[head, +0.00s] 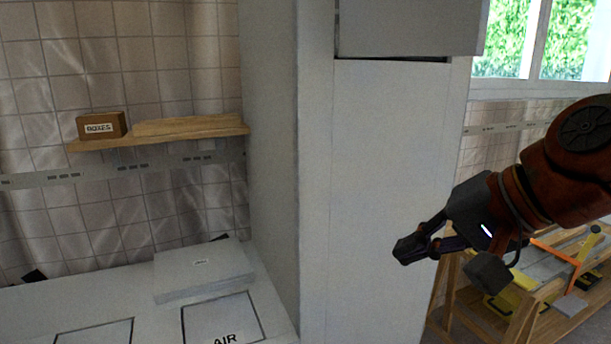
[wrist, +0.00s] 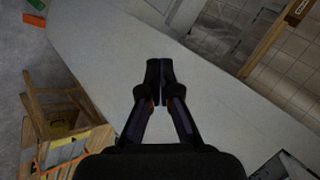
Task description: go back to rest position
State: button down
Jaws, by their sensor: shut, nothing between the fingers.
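My gripper (head: 418,249) is at the right in the head view, at the end of my orange and black arm. It is in front of the tall white cabinet (head: 385,190), near its right edge. In the wrist view my gripper (wrist: 159,72) has its two dark fingers together with nothing between them. The pale cabinet surface (wrist: 225,105) lies behind the fingers in that view. A panel (head: 410,25) sits at the top of the cabinet, with a dark gap under its lower edge.
A wooden workbench (head: 515,325) with tools stands at the right, below my arm. A wooden shelf (head: 190,128) with a small box (head: 101,125) is on the tiled wall at left. A low white unit (head: 150,315) marked AIR is at lower left.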

jog(key=s+f+n+g+h, duration=0.2)
jog(key=s+f, duration=0.1)
jog(key=f, duration=0.6)
jog(key=s+f+n+g+h, duration=0.1)
jog(key=s+f+g+h, duration=0.15)
jog(key=f, duration=0.65)
jog(key=s+d+f+n+g+h, duration=0.2)
jog(key=s+d+f+g, duration=0.1)
jog(key=s+f, duration=0.7)
jog(key=shift+s+d+f+n, duration=0.15)
jog(key=shift+d+f+n, duration=0.15)
jog(key=shift+d+f, duration=0.35)
jog(key=shift+r+g, duration=0.15)
jog(key=shift+g, duration=0.1)
